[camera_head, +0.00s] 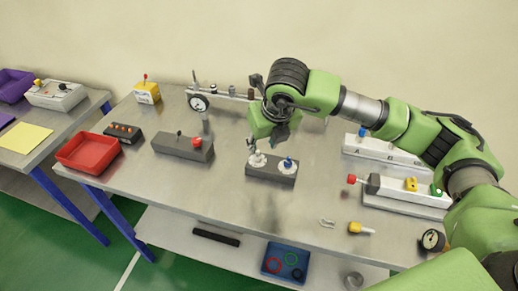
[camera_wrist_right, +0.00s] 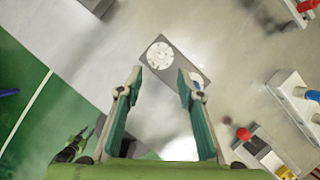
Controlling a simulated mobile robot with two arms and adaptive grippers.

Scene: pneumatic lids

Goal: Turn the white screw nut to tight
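The white screw nut (camera_head: 257,160) sits on the left part of a grey block (camera_head: 270,178) on the metal table. A blue-topped white fitting (camera_head: 287,164) stands beside it on the same block. In the right wrist view the white nut (camera_wrist_right: 160,55) shows as a round white disc beyond and between the fingertips, while the blue-topped fitting (camera_wrist_right: 197,82) is partly hidden by one finger. My right gripper (camera_head: 267,141) is above the block, pointing down, apart from the nut. In the wrist view the gripper (camera_wrist_right: 159,72) is open and empty. My left gripper is not in view.
A gauge stand (camera_head: 199,103) and a grey block with a red knob (camera_head: 184,146) stand left of the nut block. White fixtures (camera_head: 385,152) stand right. A red tray (camera_head: 88,153) lies at the far left. The table front near the nut block is clear.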

